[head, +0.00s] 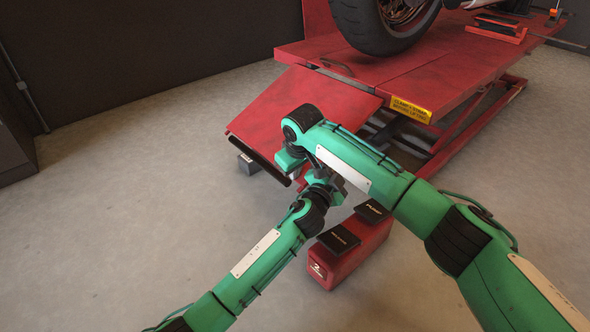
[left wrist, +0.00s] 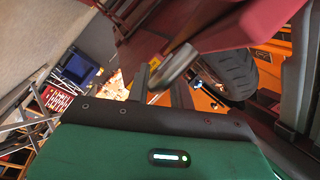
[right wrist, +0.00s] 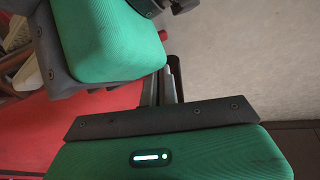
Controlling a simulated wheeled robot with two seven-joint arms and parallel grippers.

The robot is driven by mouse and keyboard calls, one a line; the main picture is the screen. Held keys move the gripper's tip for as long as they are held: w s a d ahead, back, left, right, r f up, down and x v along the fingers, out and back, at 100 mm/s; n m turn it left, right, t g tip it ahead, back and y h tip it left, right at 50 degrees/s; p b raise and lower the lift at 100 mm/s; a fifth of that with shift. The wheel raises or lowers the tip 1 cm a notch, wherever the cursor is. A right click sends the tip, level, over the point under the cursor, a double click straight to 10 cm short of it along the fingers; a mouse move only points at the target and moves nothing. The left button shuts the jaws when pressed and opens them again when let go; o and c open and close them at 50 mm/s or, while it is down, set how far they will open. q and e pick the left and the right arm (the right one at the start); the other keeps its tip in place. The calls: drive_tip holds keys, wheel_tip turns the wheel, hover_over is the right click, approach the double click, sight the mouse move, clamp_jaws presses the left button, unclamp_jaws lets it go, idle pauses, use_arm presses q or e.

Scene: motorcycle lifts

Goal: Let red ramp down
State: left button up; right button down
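The red ramp (head: 300,106) hangs from the front of the red lift table (head: 440,72) and slopes down toward the lower left. A black bar (head: 259,160) runs along its low edge, above the floor.
A red pedal box (head: 350,252) with two black pedals (head: 371,211) stands on the floor near my arms. A motorcycle wheel (head: 385,25) rests on the lift table. Floor to the left is clear.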

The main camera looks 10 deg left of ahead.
use_arm(q)
drive_tip(key=shift+o, duration=1.4)
drive_tip(key=shift+w+a+r, duration=0.15)
drive_tip(key=shift+a+r, duration=0.1)
drive_tip(key=shift+r, duration=0.45)
use_arm(e)
drive_tip(key=shift+s+a+f, duration=0.1)
drive_tip(key=shift+f, duration=0.1)
